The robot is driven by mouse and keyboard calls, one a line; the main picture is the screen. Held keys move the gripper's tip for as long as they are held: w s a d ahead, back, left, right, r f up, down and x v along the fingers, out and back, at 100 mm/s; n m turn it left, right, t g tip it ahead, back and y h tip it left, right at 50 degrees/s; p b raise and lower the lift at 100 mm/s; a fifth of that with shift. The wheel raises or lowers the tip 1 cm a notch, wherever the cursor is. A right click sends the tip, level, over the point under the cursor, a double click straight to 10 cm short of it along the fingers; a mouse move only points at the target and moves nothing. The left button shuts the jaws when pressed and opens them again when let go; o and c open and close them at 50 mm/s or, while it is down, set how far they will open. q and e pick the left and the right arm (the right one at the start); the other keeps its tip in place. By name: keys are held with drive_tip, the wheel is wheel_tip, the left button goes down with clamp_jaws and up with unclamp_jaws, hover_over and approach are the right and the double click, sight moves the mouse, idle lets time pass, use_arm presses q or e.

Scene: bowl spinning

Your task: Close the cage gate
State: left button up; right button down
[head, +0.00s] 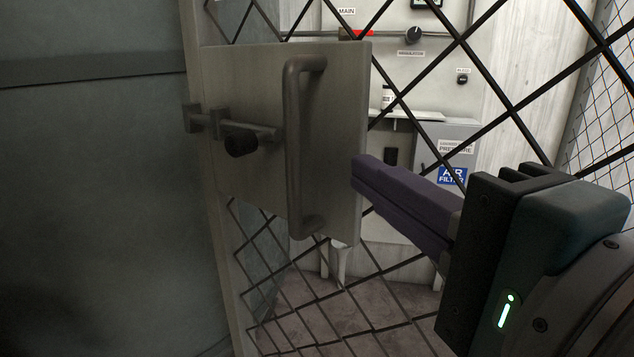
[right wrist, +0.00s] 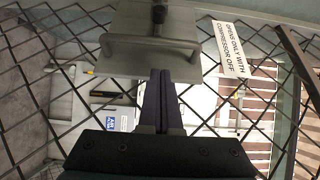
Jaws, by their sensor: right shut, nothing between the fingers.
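The cage gate (head: 505,95) is a black diamond mesh with a grey metal plate (head: 235,80) on it. The plate carries a vertical bar handle (head: 293,150) and, to its left, a sliding bolt (head: 240,128) with a dark knob (head: 240,146). The gate mesh also shows in the right wrist view (right wrist: 35,80), with the handle (right wrist: 150,46) near the top. My right gripper (head: 356,172) is shut and empty, its purple fingers pointing at the plate's right edge, right of the handle. I cannot tell whether the fingertips touch the plate. My left gripper is not in view.
A large dark grey surface (head: 95,190) fills the left side. A sign (right wrist: 237,52) hangs on the mesh.

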drive_tip(key=x, duration=1)
drive_tip(key=shift+r, duration=0.1)
